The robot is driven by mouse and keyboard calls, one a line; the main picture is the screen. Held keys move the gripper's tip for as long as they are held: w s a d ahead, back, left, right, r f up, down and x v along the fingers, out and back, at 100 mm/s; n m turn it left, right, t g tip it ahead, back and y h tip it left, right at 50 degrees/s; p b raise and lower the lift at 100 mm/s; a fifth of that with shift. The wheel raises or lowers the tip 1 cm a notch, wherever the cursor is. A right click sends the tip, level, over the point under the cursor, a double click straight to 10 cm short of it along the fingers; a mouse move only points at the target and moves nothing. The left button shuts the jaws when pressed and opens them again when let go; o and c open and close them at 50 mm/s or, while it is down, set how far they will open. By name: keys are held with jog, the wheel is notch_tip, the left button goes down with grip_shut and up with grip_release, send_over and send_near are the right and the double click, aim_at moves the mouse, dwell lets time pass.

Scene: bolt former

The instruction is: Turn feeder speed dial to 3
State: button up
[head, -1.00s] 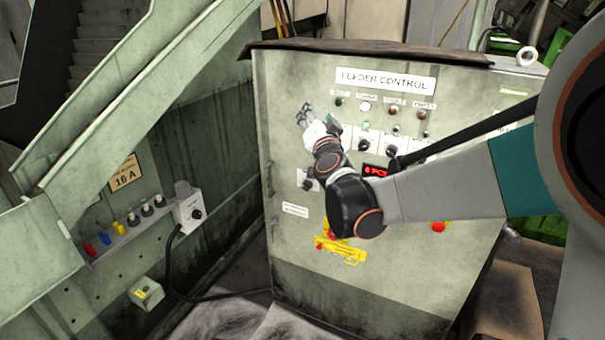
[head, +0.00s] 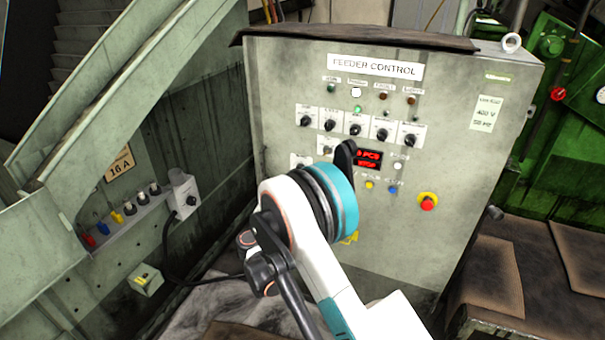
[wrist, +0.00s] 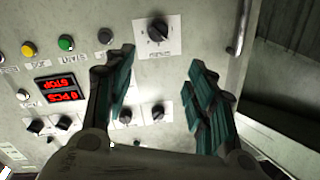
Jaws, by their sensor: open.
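The feeder control cabinet (head: 285,80) stands in front of me with a row of black dials (head: 355,129) on white plates, and further dials (head: 326,149) below. Their labels are too small to read, so I cannot tell which is the feeder speed dial. In the wrist view, which shows the panel upside down, my gripper (wrist: 160,62) is open and empty. A larger black dial (wrist: 158,32) on a white plate lies just beyond the fingertips, apart from them. Two smaller dials (wrist: 158,115) show between the fingers.
A red display (head: 368,160) sits below the dial row, with buttons and a red emergency stop (head: 428,201) to its lower right. A metal handle (wrist: 238,30) is near the panel edge in the wrist view. A socket box (head: 184,195) is on the left wall.

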jog(key=f+b+x, duration=0.1)
jog(key=b+x, duration=0.2)
jog(key=x, duration=1)
jog(key=shift+f+b, duration=0.35)
jog(key=shift+b, duration=0.05)
jog(key=shift+w+d, duration=0.15)
jog(key=shift+c, duration=0.2)
jog(key=c, duration=1)
